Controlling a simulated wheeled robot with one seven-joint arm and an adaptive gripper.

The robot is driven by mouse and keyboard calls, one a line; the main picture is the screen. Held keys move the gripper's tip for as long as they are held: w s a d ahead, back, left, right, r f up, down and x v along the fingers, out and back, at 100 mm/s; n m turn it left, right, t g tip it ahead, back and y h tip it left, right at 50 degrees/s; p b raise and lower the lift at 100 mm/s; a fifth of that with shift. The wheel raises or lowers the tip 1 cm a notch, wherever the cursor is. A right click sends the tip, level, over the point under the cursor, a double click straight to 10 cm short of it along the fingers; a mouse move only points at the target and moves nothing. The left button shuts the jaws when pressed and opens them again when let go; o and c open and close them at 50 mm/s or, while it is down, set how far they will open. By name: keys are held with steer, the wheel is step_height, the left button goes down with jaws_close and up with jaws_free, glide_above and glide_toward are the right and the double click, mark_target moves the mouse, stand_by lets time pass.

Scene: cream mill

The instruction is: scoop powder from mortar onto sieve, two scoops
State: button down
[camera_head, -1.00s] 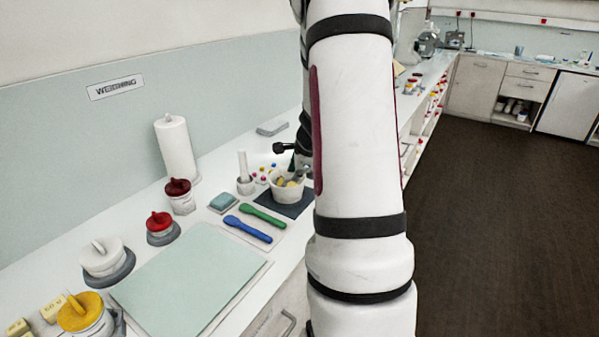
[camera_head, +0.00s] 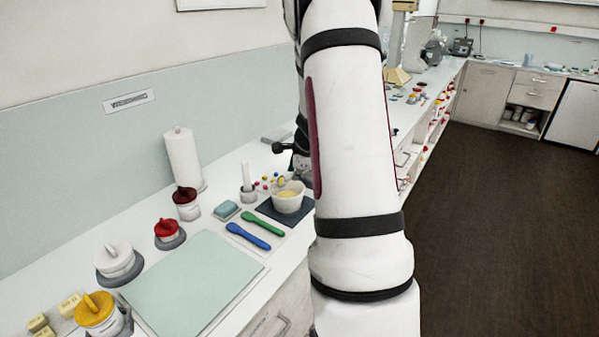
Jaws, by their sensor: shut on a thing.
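The white mortar (camera_head: 288,203) stands on a dark mat (camera_head: 279,212) on the bench, left of my arm. Pale yellow powder (camera_head: 288,194) shows inside it. My gripper (camera_head: 301,150) is mostly hidden behind my own arm; only dark parts show, above and behind the mortar. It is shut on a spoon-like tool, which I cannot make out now. A blue spoon (camera_head: 248,236) and a green spoon (camera_head: 263,223) lie on the bench in front of the mortar. I cannot make out a sieve.
A white pestle (camera_head: 247,178) stands in a small holder left of the mortar. A pale green board (camera_head: 193,280) lies clear in front.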

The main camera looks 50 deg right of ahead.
steer(key=shift+r+p, duration=1.45)
steer(key=shift+r, duration=0.2)
steer(key=shift+s, duration=0.1)
